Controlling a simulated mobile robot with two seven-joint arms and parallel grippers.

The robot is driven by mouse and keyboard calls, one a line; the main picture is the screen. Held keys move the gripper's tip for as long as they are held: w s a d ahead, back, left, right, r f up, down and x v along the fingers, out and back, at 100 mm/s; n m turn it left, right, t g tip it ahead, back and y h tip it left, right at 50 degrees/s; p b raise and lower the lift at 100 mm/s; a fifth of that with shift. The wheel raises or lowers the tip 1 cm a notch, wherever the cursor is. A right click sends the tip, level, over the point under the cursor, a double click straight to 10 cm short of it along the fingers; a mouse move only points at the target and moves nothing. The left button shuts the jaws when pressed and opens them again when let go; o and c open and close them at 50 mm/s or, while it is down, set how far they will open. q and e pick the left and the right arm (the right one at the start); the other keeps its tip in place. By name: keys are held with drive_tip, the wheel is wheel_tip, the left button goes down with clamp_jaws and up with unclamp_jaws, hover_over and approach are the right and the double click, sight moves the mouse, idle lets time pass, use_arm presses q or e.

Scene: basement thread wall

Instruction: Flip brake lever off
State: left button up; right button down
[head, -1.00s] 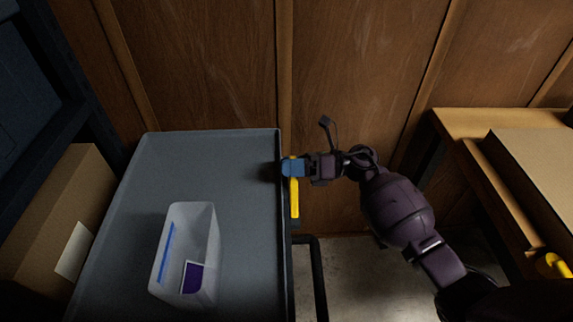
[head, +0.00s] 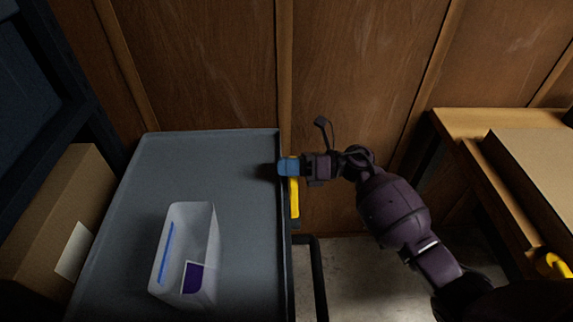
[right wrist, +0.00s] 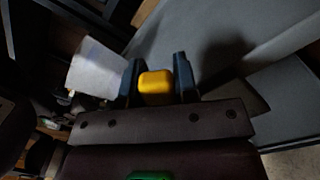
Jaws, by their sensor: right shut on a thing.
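The yellow brake lever (head: 294,200) runs along the right edge of the grey cart (head: 243,240) in the head view. My right gripper (head: 287,167) reaches in from the right at the lever's far end. In the right wrist view the yellow end of the lever (right wrist: 155,87) sits between the two dark fingers of my right gripper (right wrist: 157,78), which is shut on it. The fingers hide part of the lever's far end in the head view. My left gripper is not in view.
A translucent bin (head: 186,252) with a purple label stands on the cart's tray. A cardboard box (head: 62,215) is at the left. A wooden bench (head: 490,122) with a box is at the right. The wooden wall (head: 205,70) is close behind.

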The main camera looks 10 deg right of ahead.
drive_tip(key=shift+s, duration=0.1)
wheel_tip(320, 180, up, 3)
drive_tip(key=n+b, duration=0.1)
drive_tip(key=n, duration=0.5)
hover_over(288, 210)
drive_tip(key=w, duration=0.2)
drive_tip(key=shift+d+f, duration=0.15)
drive_tip(key=shift+d, duration=0.1)
drive_tip(key=shift+s+a+n, duration=0.15)
drive_tip(key=shift+s+n, duration=0.55)
drive_tip(key=shift+n, duration=0.1)
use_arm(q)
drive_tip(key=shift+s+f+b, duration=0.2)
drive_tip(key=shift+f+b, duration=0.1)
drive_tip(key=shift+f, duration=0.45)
use_arm(e)
drive_tip(key=shift+s, duration=0.2)
drive_tip(key=shift+n, duration=0.3)
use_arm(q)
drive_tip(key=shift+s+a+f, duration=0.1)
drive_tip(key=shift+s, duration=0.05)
